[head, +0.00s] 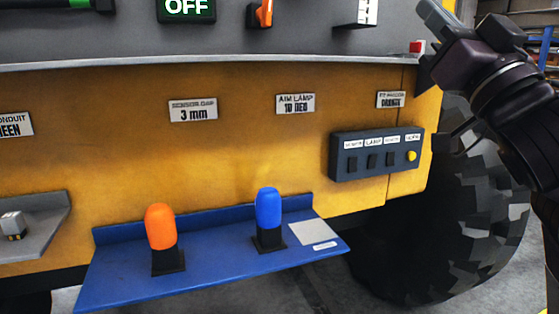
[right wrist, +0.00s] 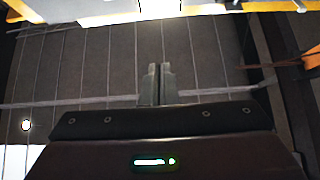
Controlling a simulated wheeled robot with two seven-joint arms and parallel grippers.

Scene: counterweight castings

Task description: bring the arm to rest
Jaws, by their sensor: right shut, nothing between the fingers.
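My right arm comes in from the right edge of the head view. Its gripper (head: 432,12) is raised at the upper right, beside the end of the grey shelf edge and pointing up and to the left. In the right wrist view its two grey fingers (right wrist: 159,82) are together with nothing between them. My left gripper does not show in either view.
A yellow machine body (head: 240,150) fills the middle. A control box (head: 376,155) hangs on it, near a large tyre (head: 460,220). A blue shelf (head: 210,275) carries an orange-capped lamp (head: 161,228) and a blue-capped lamp (head: 268,207). A red block (head: 417,47) sits near my gripper.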

